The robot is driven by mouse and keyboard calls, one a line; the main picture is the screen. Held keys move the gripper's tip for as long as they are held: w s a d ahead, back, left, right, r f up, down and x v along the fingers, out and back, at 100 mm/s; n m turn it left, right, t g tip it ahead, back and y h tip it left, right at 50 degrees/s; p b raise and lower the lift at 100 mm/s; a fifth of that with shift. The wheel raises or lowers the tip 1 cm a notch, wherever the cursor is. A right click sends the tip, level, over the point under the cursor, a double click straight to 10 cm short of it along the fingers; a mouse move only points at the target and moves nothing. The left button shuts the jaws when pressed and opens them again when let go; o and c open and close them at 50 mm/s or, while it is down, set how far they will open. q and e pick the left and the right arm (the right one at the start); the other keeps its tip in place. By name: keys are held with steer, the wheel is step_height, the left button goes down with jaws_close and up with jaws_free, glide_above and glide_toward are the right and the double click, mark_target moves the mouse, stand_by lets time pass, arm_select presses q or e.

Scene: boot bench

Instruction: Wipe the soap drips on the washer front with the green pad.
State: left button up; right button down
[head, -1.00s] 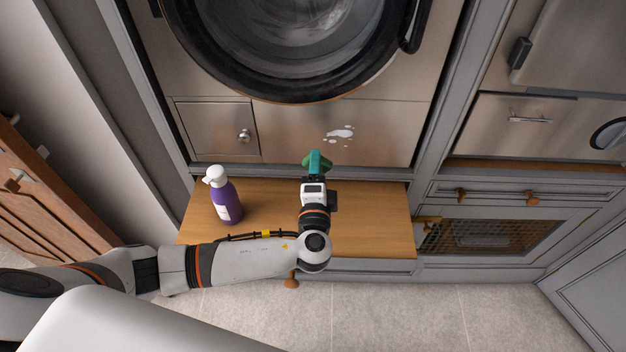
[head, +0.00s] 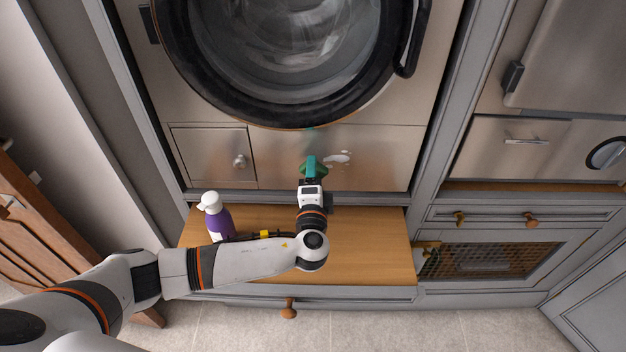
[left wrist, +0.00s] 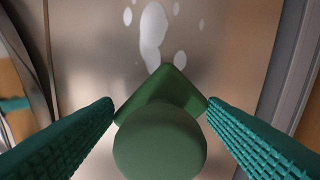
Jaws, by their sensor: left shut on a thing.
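The green pad (head: 307,169) with its round knob (left wrist: 160,143) is held between the teal fingers of my left gripper (head: 312,172), close to the washer's lower front. White soap drips (head: 337,157) show on the metal panel just right of the pad in the head view. In the left wrist view the drips (left wrist: 152,30), one long blotch with several small spots, lie beyond the pad's top corner. I cannot tell whether the pad touches the panel. My right gripper is out of view.
A purple bottle with a white top (head: 217,218) stands on the wooden shelf (head: 370,245), left of my left gripper and partly behind my forearm. The washer's round door (head: 290,60) is above; a small drawer with a knob (head: 239,161) is left. The shelf's right side is clear.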

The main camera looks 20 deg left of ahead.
arm_select(q)
steer(key=shift+w+a, duration=0.15)
steer(key=shift+w, duration=0.3)
stand_by(0.4)
steer(key=shift+w+a+b, duration=0.1)
steer(key=shift+w+b, duration=0.35)
steer(key=shift+b, duration=0.1)
